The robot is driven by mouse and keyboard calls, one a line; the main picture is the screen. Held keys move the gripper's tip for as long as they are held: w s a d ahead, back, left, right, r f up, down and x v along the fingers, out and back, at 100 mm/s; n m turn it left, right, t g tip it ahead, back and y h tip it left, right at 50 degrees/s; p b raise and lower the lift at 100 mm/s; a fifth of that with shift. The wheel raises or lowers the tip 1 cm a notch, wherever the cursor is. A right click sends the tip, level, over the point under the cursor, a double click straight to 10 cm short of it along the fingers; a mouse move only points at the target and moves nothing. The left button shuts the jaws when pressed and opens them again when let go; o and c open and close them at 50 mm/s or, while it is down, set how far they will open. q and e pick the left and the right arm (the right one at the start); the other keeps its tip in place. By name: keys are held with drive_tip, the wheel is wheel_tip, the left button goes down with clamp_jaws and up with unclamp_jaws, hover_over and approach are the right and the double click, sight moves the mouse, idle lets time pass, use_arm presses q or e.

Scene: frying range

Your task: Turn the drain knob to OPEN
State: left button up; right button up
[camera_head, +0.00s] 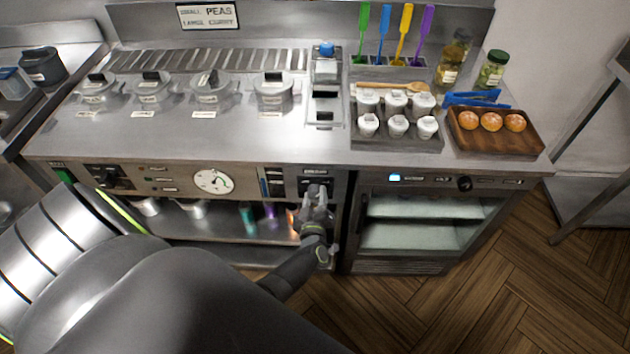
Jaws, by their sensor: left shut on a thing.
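My left gripper (316,193) is at the front panel (343,182) of the range, right of the round dial. Its arm comes in from the lower left. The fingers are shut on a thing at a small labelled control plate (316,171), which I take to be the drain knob. The knob itself is hidden by the fingers, so its angle and the OPEN mark cannot be read. My right gripper is not in view.
A round dial (213,182) and a black knob (110,178) are on the panel to the left. An open shelf (215,228) with small containers lies below. A glass-front cabinet (425,207) is on the right. Lidded pots (273,92) stand on the counter.

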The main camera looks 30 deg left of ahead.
use_arm(q)
drive_tip(key=o, duration=1)
drive_tip(key=shift+c, duration=0.2)
drive_tip(key=p+v, duration=0.3)
drive_tip(key=v, duration=1.4)
drive_tip(key=shift+s+p, duration=0.2)
drive_tip(key=shift+p, duration=0.15)
